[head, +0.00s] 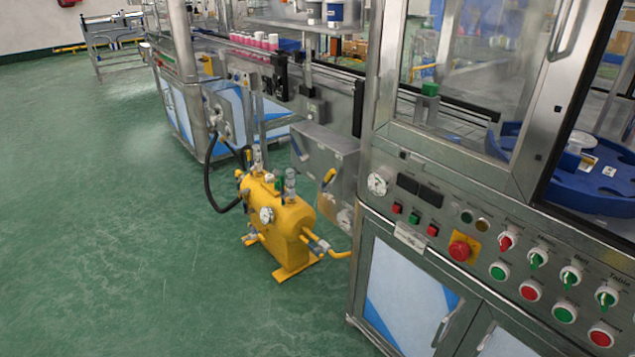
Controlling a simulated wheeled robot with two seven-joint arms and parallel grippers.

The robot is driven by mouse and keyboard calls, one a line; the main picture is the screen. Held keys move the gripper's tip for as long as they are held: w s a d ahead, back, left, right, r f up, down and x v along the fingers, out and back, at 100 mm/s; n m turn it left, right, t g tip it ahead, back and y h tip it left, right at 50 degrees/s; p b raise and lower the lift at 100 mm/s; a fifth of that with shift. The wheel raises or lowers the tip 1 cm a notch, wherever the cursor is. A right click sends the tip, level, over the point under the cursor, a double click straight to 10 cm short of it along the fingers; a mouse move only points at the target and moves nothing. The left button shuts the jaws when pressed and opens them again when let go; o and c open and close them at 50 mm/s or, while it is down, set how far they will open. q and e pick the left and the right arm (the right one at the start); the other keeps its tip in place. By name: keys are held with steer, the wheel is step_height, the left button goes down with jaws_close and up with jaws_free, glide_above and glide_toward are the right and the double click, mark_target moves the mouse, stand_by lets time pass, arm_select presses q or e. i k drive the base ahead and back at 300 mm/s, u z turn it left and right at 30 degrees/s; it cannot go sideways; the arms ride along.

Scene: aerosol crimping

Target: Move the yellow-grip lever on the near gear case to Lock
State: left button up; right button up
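The near gear case (322,150) is a grey metal box on the side of the machine frame, left of the control panel. A short lever with a yellow grip (329,177) shows at its lower part, with the grip tilted up to the right. Any Lock marking is too small to read, so I cannot tell which position the lever is in. Neither of my grippers is in the head view.
A yellow pressure tank (278,222) with gauges, valves and a black hose stands on the floor below the case. The control panel (470,245), with buttons, switches and a red emergency stop (461,250), projects at the right. Green floor (110,220) at the left is clear.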

mark_target(327, 185)
steer(key=u, duration=0.05)
steer(key=k, duration=0.45)
steer(key=z, duration=0.5)
steer(key=i, duration=1.05)
steer(key=u, duration=0.7)
steer(key=i, duration=0.55)
steer(key=u, duration=0.4)
